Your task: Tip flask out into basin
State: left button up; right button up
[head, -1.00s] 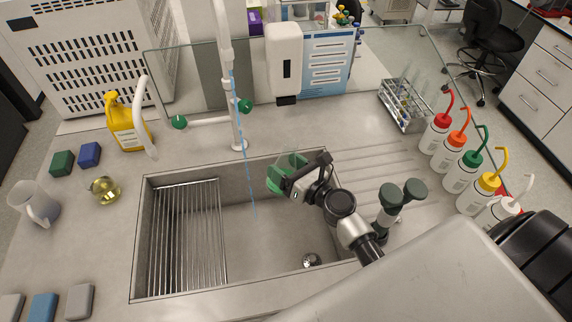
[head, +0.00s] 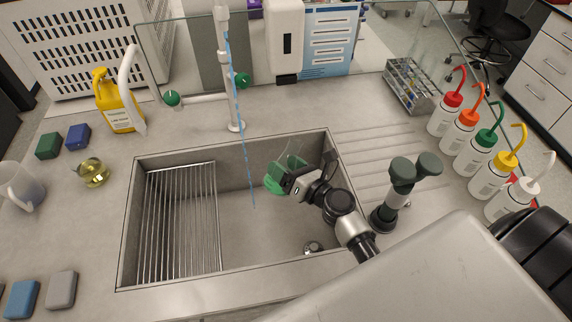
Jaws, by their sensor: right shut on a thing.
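A clear glass flask (head: 289,161) with green at its lower end shows over the right half of the sink basin (head: 258,243). My right gripper (head: 291,184) is shut on it, and the jaws hide part of its side. The flask looks tilted, and I cannot tell exactly how far. No pouring stream is visible from it. My left gripper is not in view.
A white tap (head: 233,100) stands behind the basin, with a thin blue stream falling into it. A wire rack (head: 180,220) covers the basin's left side. A round flask of yellow liquid (head: 93,173) and a yellow bottle (head: 117,105) stand left. Several wash bottles (head: 467,133) line the right.

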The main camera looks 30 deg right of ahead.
jog(key=shift+s+a+f+m, duration=0.1)
jog(key=shift+a+f+m, duration=0.2)
jog(key=a+f+m, duration=0.1)
jog(key=m, duration=0.1)
jog(key=s+a+f+m, duration=0.1)
jog(key=a, duration=0.1)
jog(key=shift+s+a+f+m+b, duration=0.1)
jog(key=shift+a+f+m+b, duration=0.1)
jog(key=shift+f+m+b, duration=0.15)
jog(key=shift+s+a+r+m+p, duration=0.1)
jog(key=shift+a+m+p, duration=0.2)
jog(key=shift+m, duration=0.05)
jog(key=shift+a+r+m+p, duration=0.3)
jog(key=shift+r+m+p, duration=0.05)
jog(key=shift+m+p, duration=0.25)
jog(key=a+r+m+p, duration=0.1)
jog(key=a+m+p, duration=0.1)
jog(key=m, duration=0.1)
notch_tip(320, 180, up, 4)
jog(key=r+m+p, duration=0.1)
jog(key=m+p, duration=0.6)
jog(key=p, duration=0.3)
send_over(275, 190)
jog(key=w+a, duration=0.1)
jog(key=a, duration=0.1)
jog(key=shift+w+d+f, duration=0.1)
jog(key=shift+f, duration=0.15)
jog(key=shift+f+b, duration=0.1)
jog(key=shift+b, duration=0.25)
